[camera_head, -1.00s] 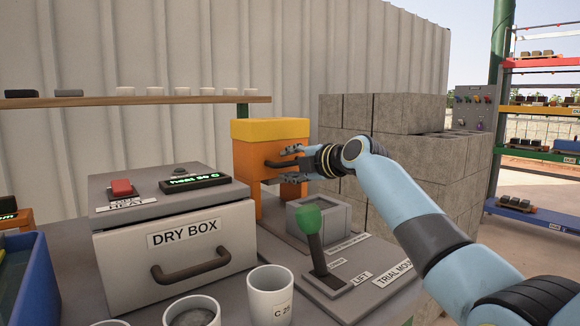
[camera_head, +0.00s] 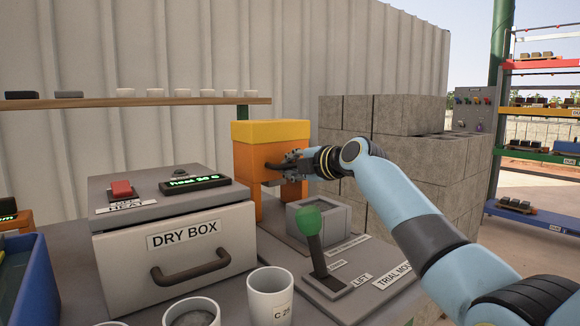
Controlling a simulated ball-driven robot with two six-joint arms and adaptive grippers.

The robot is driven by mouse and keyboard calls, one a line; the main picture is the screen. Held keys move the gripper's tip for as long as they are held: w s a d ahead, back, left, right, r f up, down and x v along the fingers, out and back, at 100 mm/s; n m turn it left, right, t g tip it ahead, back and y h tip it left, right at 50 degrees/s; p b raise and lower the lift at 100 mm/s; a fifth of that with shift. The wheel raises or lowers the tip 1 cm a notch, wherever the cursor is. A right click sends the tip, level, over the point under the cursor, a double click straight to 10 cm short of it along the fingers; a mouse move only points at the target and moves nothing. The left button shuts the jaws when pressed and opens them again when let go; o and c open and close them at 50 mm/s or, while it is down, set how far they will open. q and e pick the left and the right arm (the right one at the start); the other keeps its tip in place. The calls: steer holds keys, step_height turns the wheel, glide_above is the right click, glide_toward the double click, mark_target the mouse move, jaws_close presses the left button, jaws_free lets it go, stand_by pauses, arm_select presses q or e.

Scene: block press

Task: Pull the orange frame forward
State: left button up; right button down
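The orange frame (camera_head: 247,158) with a yellow top (camera_head: 270,131) stands behind the grey mould box (camera_head: 333,217) on the press base. A dark handle (camera_head: 273,166) sticks out from its front. My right gripper (camera_head: 287,168) is at the right part of this handle, its fingers close together around it. The fingers look shut on the handle, though part of the grip is hidden by the gripper itself. My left gripper is not in view.
A green-knobbed lever (camera_head: 310,222) stands in front of the mould box. The dry box (camera_head: 190,251) is at the left, with cups (camera_head: 270,297) before it. Grey blocks (camera_head: 411,114) are stacked behind my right arm.

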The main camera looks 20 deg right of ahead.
steer(key=f+p+v, duration=0.1)
steer(key=v, duration=0.7)
steer(key=f+p+v, duration=0.1)
steer(key=f+v, duration=0.1)
steer(key=v, duration=0.7)
steer(key=shift+s+f, duration=0.4)
steer(key=shift+s, duration=0.25)
steer(key=shift+d, duration=0.15)
steer(key=c, duration=2)
jaws_free()
steer(key=o, duration=0.5)
steer(key=shift+s+d+r, duration=0.1)
steer(key=shift+s+d, duration=0.1)
steer(key=shift+s, duration=0.2)
steer(key=shift+c, duration=0.2)
steer(key=shift+o, duration=1)
steer(key=shift+w, duration=0.15)
